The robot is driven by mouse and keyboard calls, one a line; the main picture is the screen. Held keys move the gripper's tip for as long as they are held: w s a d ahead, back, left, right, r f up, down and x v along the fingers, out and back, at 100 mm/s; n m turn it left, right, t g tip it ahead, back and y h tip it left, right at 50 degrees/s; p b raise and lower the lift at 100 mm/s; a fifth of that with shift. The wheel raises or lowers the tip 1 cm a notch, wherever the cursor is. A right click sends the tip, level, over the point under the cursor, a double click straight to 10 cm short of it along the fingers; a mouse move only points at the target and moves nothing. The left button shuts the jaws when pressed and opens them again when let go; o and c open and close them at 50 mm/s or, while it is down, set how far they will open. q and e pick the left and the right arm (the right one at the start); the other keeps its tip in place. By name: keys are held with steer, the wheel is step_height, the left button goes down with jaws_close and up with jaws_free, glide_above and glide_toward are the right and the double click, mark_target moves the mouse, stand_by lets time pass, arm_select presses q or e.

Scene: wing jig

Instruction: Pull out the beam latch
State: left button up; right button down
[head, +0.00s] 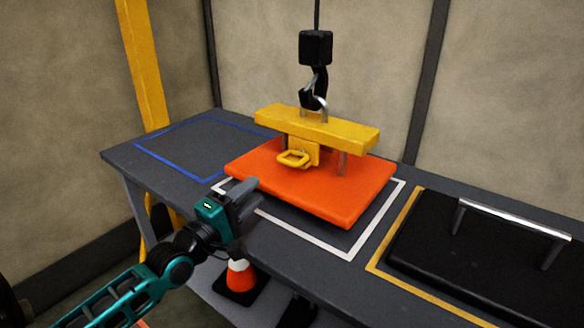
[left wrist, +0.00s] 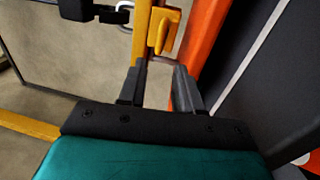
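The beam latch is a yellow loop handle (head: 293,158) on the front of the yellow lifting beam (head: 325,130) in the head view. The beam hangs from a black hook and stands over a flat orange panel (head: 345,190). My left gripper (head: 250,195) is in front of the panel's near left edge, apart from the latch. In the left wrist view the left gripper (left wrist: 160,70) has its two fingers apart with nothing between them. The yellow latch (left wrist: 165,30) shows just beyond the fingertips. My right gripper is not in view.
The dark table (head: 120,158) has a blue outlined area (head: 150,152) at left, clear of objects. A black slab with a metal handle (head: 510,218) lies at right. The black hook block (head: 315,48) hangs above the beam. An orange and white cone (head: 240,275) is below the table edge.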

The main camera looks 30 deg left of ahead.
mark_target(285, 164)
arm_select(q)
steer(key=w, duration=0.4)
steer(key=w+r+b, duration=0.1)
steer(key=w, duration=0.3)
steer(key=w+d+b, duration=0.1)
steer(key=w, duration=0.3)
steer(key=shift+r, duration=0.4)
steer(key=shift+c, duration=0.2)
jaws_close()
